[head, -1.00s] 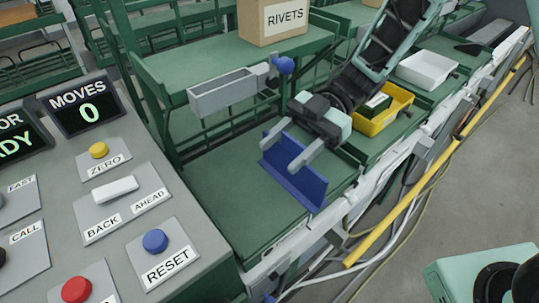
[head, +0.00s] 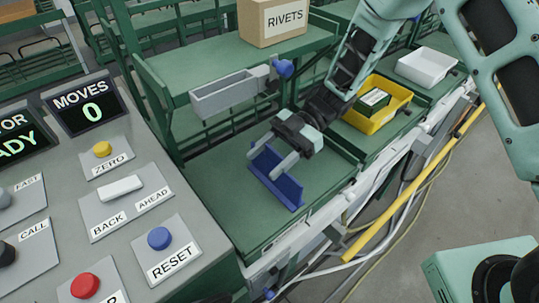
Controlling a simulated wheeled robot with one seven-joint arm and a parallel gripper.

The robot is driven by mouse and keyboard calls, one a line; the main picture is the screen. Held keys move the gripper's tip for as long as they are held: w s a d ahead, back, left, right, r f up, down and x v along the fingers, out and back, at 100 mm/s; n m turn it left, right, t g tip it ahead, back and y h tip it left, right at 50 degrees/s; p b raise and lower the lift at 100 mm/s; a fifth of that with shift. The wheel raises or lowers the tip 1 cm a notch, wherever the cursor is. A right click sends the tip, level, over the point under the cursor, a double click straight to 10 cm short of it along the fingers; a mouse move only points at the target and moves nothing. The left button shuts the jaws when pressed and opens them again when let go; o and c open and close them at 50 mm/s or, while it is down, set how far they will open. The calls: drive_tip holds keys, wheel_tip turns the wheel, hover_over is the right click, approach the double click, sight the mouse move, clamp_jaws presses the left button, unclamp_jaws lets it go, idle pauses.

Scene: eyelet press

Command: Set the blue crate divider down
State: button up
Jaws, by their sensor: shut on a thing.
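The blue crate divider (head: 276,180) is a long flat blue piece with a raised wall. It is at the green bench surface (head: 215,180), near the middle of the head view. My gripper (head: 268,163) is shut on the divider, with its two light grey fingers reaching over it from the upper right. The divider's lower edge looks low over the green surface, but I cannot tell whether it touches. Part of the divider is hidden behind the fingers.
A yellow bin (head: 382,117) with a dark green box stands to the right, with a white tray (head: 425,68) beyond. A grey trough (head: 230,92) hangs above. A control panel (head: 150,215) is at left. Green surface left of the divider is clear.

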drive_tip(key=shift+f, duration=0.1)
drive_tip(key=o, duration=1.3)
drive_tip(key=shift+c, duration=0.2)
drive_tip(key=shift+w+d, duration=0.15)
drive_tip(key=b+v, duration=0.1)
drive_tip(key=v, duration=0.6)
drive_tip(key=shift+r, duration=0.25)
